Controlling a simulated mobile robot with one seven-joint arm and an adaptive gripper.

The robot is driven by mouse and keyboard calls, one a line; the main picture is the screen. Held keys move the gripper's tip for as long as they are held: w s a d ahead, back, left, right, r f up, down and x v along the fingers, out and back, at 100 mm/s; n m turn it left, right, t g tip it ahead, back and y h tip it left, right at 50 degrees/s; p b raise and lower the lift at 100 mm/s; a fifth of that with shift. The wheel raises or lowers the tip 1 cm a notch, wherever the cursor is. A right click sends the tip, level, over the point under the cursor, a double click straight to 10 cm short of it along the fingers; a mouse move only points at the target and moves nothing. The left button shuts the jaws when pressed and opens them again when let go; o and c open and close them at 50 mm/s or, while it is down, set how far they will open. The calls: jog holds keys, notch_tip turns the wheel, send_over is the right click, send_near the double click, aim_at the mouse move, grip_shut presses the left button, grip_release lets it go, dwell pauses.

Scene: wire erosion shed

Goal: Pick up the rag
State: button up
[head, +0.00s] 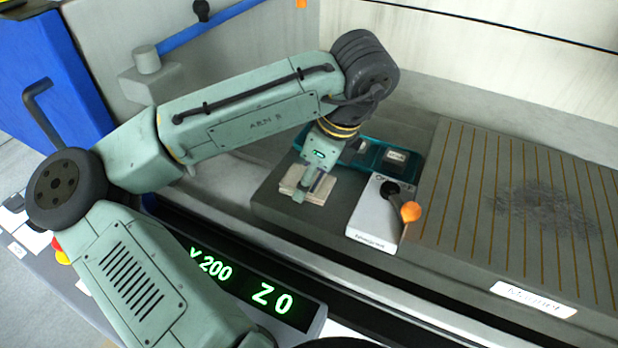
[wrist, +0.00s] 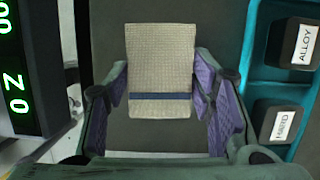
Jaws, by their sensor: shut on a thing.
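The rag (wrist: 161,55) is a folded beige woven cloth with a dark blue stripe, seen in the middle of the wrist view. In the head view the rag (head: 291,187) shows as a pale patch on the grey block, partly hidden by my gripper (head: 308,190). In the wrist view my gripper (wrist: 160,85) has one purple-padded finger at each side edge of the rag, shut on it. I cannot tell whether the rag is clear of the surface.
A teal tray (head: 416,166) with blocks labelled ALLOY (wrist: 304,42) and HARD (wrist: 282,124) lies close to my gripper. A white box (head: 372,222) with an orange-knobbed lever stands right of it. Further right is a striped plate (head: 460,200) with a dark smear. A green-digit display (head: 255,290) is in front.

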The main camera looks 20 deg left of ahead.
jog(key=shift+s+f, duration=0.1)
jog(key=shift+s, duration=0.1)
notch_tip(320, 180, up, 3)
jog(key=shift+w+a+r+b, duration=0.1)
jog(key=shift+r+b, duration=0.1)
jog(key=shift+b, duration=0.1)
jog(key=s+d+r+b, duration=0.2)
jog(key=s+d, duration=0.6)
jog(key=s, duration=0.5)
jog(key=shift+s, duration=0.4)
jog(key=o, duration=0.4)
jog(key=c, duration=0.4)
